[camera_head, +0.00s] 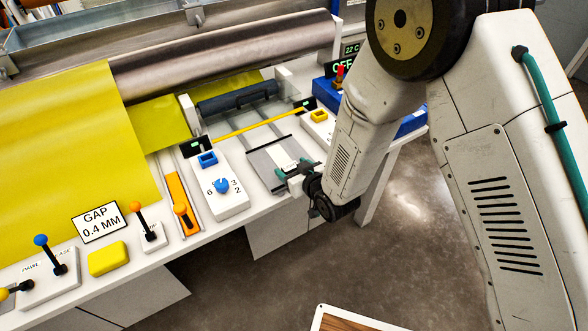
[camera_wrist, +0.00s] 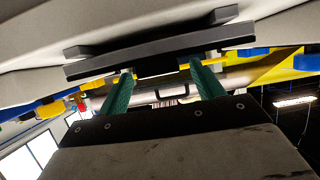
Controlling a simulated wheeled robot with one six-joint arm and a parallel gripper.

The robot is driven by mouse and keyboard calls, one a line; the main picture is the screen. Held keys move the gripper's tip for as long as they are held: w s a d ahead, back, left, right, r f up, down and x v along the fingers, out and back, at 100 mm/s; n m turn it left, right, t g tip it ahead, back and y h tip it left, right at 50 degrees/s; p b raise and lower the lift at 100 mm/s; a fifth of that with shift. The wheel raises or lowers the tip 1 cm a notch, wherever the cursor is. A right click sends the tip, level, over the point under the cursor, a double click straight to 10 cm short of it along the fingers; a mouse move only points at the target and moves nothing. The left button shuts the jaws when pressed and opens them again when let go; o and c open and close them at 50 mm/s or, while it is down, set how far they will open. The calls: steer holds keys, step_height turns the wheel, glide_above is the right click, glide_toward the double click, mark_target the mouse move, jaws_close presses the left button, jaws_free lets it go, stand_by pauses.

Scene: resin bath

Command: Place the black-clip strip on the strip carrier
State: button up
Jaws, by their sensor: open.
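My gripper (camera_head: 292,168) is at the front end of a grey plate on rails, which looks like the strip carrier (camera_head: 262,162). A pale strip (camera_head: 281,154) lies on the plate, leading toward my gripper. Its clip is too small or hidden to make out in the head view. In the wrist view my gripper (camera_wrist: 161,67) has its two green fingers apart, and a dark bar (camera_wrist: 235,33) crosses in front of their tips. A short dark block (camera_wrist: 155,70) shows between the tips; I cannot tell whether it is the black clip.
A yellow bar (camera_head: 250,128) crosses the rails. A white box with a blue knob (camera_head: 222,186) is at the left, and a yellow-button box (camera_head: 319,118) at the right.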

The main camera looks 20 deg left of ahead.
steer(key=v, duration=1.2)
steer(key=w+d+r+m+h, duration=0.3)
steer(key=w+d+r+h, duration=0.25)
steer(key=d+r, duration=0.5)
steer(key=s+d+r+m+g+h, duration=0.1)
steer(key=d+r, duration=0.2)
steer(key=d, duration=0.2)
steer(key=d+r+m+g+h, duration=0.1)
steer(key=d+r, duration=0.2)
steer(key=d, duration=0.3)
steer(key=s+d+r+m+g+h, duration=0.1)
steer(key=s+d+r, duration=0.3)
steer(key=s, duration=0.4)
steer(key=s+d+r+m+g+h, duration=0.1)
steer(key=s+d+r+m+g, duration=0.1)
steer(key=s+d+r, duration=0.2)
steer(key=s+d+r+m+g+h, duration=0.1)
steer(key=s+d+r+m+g, duration=0.1)
steer(key=s+d, duration=0.5)
steer(key=s+r, duration=0.1)
steer(key=s, duration=0.3)
steer(key=shift+s+r+g, duration=0.3)
steer(key=shift+r, duration=0.1)
